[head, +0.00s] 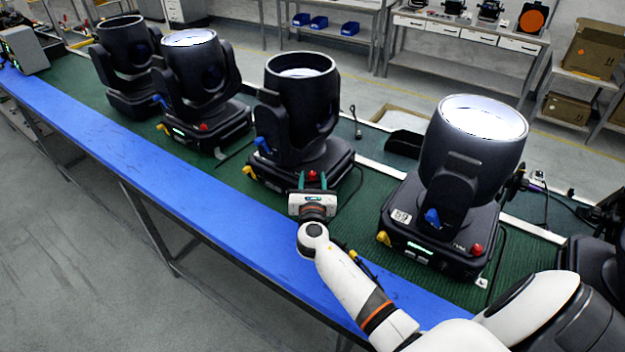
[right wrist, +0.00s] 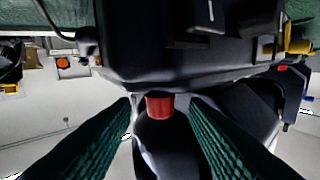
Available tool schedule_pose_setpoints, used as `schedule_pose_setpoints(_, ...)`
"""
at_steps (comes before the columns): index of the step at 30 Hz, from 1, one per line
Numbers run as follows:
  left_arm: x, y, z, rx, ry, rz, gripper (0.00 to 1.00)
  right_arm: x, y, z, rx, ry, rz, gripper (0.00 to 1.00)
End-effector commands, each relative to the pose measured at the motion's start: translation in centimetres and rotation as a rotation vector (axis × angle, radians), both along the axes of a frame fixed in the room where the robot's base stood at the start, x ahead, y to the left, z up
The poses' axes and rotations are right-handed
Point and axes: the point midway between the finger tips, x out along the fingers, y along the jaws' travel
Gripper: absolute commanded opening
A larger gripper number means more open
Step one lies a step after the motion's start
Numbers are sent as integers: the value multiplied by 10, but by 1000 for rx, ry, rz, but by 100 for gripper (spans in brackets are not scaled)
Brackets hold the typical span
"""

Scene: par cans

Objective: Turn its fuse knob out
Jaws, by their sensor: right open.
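Several black par cans stand in a row on the green mat. The third par can from the left (head: 300,110) has a red fuse knob (head: 312,176) low on the front of its base. My right gripper (head: 312,181) is at that base, its two teal fingers apart on either side of the knob. In the right wrist view the red knob (right wrist: 160,105) shows centred between the open fingers (right wrist: 160,112). I see no finger touching it. My left gripper is not in view.
Yellow (head: 249,172) and blue (head: 263,145) knobs are on the same par can, left of the red one. A larger par can (head: 470,150) with its own red knob stands close on the right. The blue table edge (head: 180,190) in front is clear.

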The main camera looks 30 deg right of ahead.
Motion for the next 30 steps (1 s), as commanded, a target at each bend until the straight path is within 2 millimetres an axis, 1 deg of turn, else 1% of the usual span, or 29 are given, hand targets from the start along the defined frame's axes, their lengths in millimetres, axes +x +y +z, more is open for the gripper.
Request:
schedule_pose_setpoints(2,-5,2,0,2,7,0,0,0,0,0,0,0,0,39)
schedule_pose_setpoints(9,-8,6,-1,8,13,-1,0,0,0,0,0,0,0,0)
schedule_pose_setpoints(16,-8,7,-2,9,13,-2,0,0,1,0,1,-1,-12,0)
schedule_pose_setpoints(20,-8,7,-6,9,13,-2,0,1,3,-1,3,-3,-49,0)
schedule_pose_setpoints(26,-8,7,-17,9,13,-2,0,4,5,-2,3,-3,-169,0)
schedule_pose_setpoints(30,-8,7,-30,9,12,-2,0,6,8,-3,5,-4,-289,0)
